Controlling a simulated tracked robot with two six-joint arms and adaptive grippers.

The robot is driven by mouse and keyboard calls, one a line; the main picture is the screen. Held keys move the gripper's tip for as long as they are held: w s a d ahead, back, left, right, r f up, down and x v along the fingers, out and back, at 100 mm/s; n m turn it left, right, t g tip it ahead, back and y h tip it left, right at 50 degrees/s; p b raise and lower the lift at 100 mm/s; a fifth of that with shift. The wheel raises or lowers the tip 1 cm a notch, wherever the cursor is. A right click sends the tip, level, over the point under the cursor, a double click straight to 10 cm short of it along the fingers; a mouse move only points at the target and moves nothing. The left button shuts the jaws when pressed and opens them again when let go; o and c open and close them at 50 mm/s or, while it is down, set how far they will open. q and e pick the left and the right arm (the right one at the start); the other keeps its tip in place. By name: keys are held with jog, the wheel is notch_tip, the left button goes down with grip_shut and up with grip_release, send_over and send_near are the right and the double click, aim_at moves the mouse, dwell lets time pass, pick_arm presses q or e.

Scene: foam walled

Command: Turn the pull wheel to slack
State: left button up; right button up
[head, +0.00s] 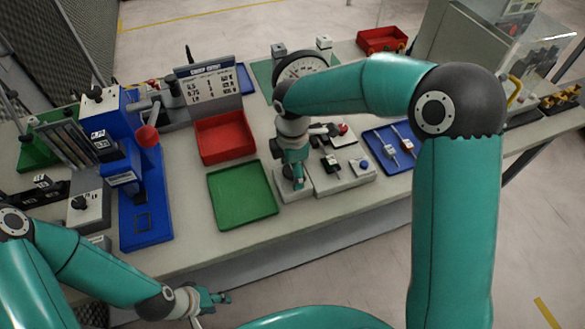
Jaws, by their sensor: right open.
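My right gripper (296,178) is open and points down over the left end of a light grey bench device (327,187). That device carries a black upright part (331,163), a blue button (364,164) and a red knob (342,128). I cannot pick out the pull wheel for certain; the gripper and wrist cover the device's left end. Whether the fingers touch anything there is hidden. My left gripper (217,298) hangs low in front of the table's front edge, away from the devices; its jaw opening is unclear.
A green tray (242,195) and a red tray (225,138) lie left of the device. A blue tray (394,148) with small parts lies right. A round dial gauge (301,66) stands behind.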

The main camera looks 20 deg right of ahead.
notch_tip(320, 180, up, 12)
dwell(0.6)
jog(key=shift+s+f, duration=0.1)
jog(key=shift+f, duration=0.05)
dwell(0.4)
